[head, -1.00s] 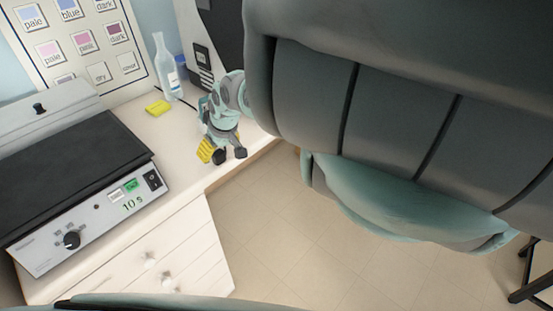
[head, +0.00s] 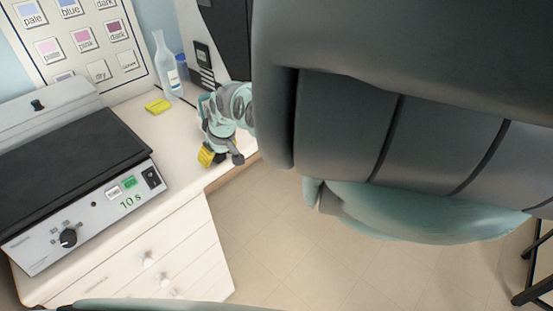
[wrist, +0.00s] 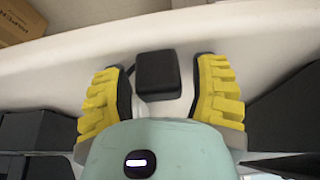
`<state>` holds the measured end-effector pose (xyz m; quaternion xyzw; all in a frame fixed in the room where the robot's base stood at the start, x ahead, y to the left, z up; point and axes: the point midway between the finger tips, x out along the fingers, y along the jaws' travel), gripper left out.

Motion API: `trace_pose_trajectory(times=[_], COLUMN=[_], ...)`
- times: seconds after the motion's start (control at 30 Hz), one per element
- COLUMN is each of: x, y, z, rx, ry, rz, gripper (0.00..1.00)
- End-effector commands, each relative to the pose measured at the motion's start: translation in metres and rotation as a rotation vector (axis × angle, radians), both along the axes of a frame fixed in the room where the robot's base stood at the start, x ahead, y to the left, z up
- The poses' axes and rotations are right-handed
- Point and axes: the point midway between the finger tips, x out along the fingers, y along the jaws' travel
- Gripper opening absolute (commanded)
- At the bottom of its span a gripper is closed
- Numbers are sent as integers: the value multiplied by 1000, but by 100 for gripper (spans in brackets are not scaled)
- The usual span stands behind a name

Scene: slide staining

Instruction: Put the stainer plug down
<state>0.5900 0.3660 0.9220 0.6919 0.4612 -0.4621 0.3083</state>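The stainer plug (wrist: 158,75) is a black block that shows in the wrist view between my two yellow fingers, against a white surface. A narrow pale gap shows on each side of it, so my gripper (wrist: 165,88) looks open around it and not clamped on it. I cannot tell for sure whether the plug rests on the surface. In the head view my gripper (head: 221,158) points down at the counter's right front edge. The plug cannot be made out clearly there.
A grey device (head: 85,210) with a black top and a "10 s" readout stands on the white counter (head: 190,172) at left. A clear bottle (head: 167,68), a yellow block (head: 158,106) and a dark machine (head: 225,40) are behind. My arm covers much of the right side.

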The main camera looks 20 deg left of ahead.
Motion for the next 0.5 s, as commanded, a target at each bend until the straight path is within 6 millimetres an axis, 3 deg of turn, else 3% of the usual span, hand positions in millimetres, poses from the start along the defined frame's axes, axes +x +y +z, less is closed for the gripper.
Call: trace_pose_trajectory(times=[0.07,0.5], x=[0,0], y=[0,0], z=[0,0], rx=[0,0], ry=[0,0], rz=[1,0], gripper=[50,5])
